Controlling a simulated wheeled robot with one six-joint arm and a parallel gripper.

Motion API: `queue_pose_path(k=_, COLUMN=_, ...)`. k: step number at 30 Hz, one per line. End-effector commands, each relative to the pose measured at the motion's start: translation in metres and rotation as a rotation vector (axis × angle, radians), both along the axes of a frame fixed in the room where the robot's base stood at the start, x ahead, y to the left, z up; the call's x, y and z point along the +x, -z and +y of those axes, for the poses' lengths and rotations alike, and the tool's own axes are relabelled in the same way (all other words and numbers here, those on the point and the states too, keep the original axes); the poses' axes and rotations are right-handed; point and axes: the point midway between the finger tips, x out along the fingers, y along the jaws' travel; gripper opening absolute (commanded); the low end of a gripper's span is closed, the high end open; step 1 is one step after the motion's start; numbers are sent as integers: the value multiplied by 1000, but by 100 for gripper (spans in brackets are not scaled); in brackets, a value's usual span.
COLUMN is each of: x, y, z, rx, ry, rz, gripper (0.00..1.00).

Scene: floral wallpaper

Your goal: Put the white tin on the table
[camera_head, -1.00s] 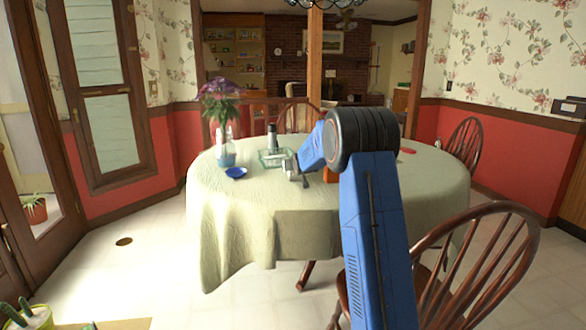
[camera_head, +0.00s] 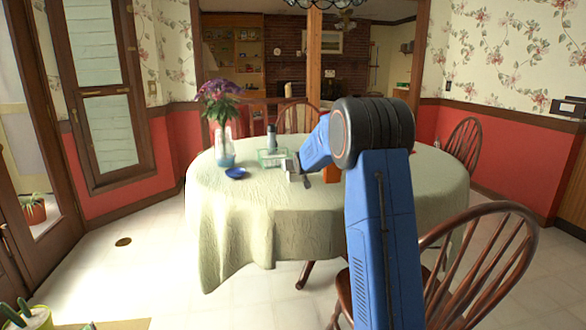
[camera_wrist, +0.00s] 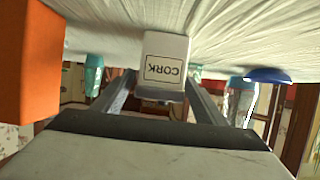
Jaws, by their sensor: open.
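The white tin (camera_wrist: 166,50) has a "CORK" label, upside down in the wrist view, where the picture is inverted. It appears to stand on the cloth-covered table (camera_head: 235,215), whose cloth fills the top of the wrist view (camera_wrist: 230,30). My gripper (camera_wrist: 160,78) is open, with one finger on each side of the tin's rim end; I cannot tell whether they touch it. In the head view my gripper (camera_head: 298,177) is low over the table's middle, and the tin is hard to make out beside it.
An orange object (camera_head: 331,173) stands close right of my gripper. A blue bowl (camera_head: 236,173), a glass dish (camera_head: 272,158), a dark-topped bottle (camera_head: 272,138) and a flower vase (camera_head: 225,150) are to the left. A wooden chair (camera_head: 490,240) is at front right. The front tablecloth is clear.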

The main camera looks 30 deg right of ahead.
Motion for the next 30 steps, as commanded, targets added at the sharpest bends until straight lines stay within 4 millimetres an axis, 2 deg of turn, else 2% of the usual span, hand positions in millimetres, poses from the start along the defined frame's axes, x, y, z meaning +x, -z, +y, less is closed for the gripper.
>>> queue_pose_path(k=6, x=-34, y=-16, z=10, rx=0, ry=0, rz=-1, gripper=66)
queue_pose_path(k=12, x=-55, y=-24, z=16, rx=0, ry=0, rz=0, gripper=66)
queue_pose_path(k=24, x=-68, y=-29, z=21, rx=1, ry=-1, rz=4, gripper=66)
queue_pose_path(k=26, x=-75, y=-31, z=26, rx=3, ry=-4, rz=13, gripper=66)
queue_pose_path(k=30, x=-108, y=-42, z=51, rx=13, ry=-17, rz=58, gripper=66)
